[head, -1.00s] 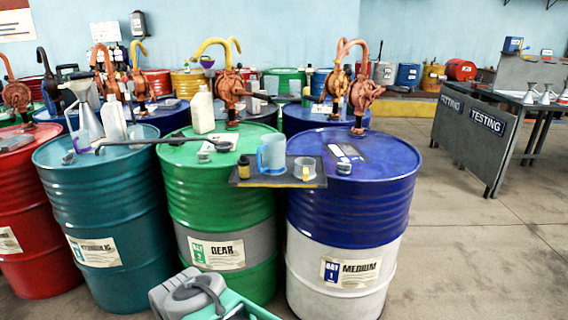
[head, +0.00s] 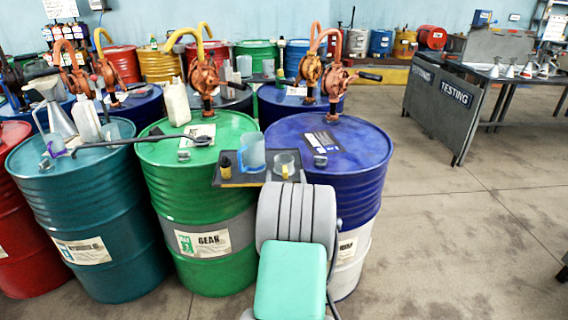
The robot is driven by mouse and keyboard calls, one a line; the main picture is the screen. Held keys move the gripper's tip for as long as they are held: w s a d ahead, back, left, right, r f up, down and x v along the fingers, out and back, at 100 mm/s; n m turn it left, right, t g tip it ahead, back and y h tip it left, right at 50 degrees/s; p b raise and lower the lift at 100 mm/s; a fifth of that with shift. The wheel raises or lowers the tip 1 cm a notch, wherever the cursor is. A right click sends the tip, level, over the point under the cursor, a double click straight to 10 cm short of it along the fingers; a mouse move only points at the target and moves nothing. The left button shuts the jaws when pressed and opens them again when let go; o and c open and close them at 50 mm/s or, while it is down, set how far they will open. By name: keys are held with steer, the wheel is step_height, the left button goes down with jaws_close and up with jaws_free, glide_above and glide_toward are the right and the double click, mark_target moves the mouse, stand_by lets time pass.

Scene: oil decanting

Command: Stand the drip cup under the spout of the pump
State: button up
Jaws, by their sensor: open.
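A small clear cup (head: 285,164) with a yellowish mark, which looks like the drip cup, stands upright on a dark tray (head: 228,182) between the green and blue drums. A pale blue jug (head: 251,152) stands beside it on the tray. An orange-red pump (head: 203,80) with a curved yellow pipe stands on the green drum (head: 190,212). Another orange-red pump (head: 335,80) with a curved orange pipe stands on the blue-and-white drum (head: 340,185). I cannot tell which pump is meant. My gripper is not in view; a grey and teal part of my arm covers the lower middle.
A long dark-handled tool (head: 130,141) lies across the teal and green drum tops. A pale bottle (head: 176,102) stands on the green drum. A testing bench (head: 435,115) is at right, with open floor before it.

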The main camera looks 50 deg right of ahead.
mark_target(285, 165)
steer(key=x, duration=0.3)
steer(key=p+x, duration=0.1)
steer(key=x, duration=0.1)
steer(key=shift+r, duration=0.35)
steer(key=shift+c, duration=0.5)
jaws_close()
steer(key=shift+r, duration=0.2)
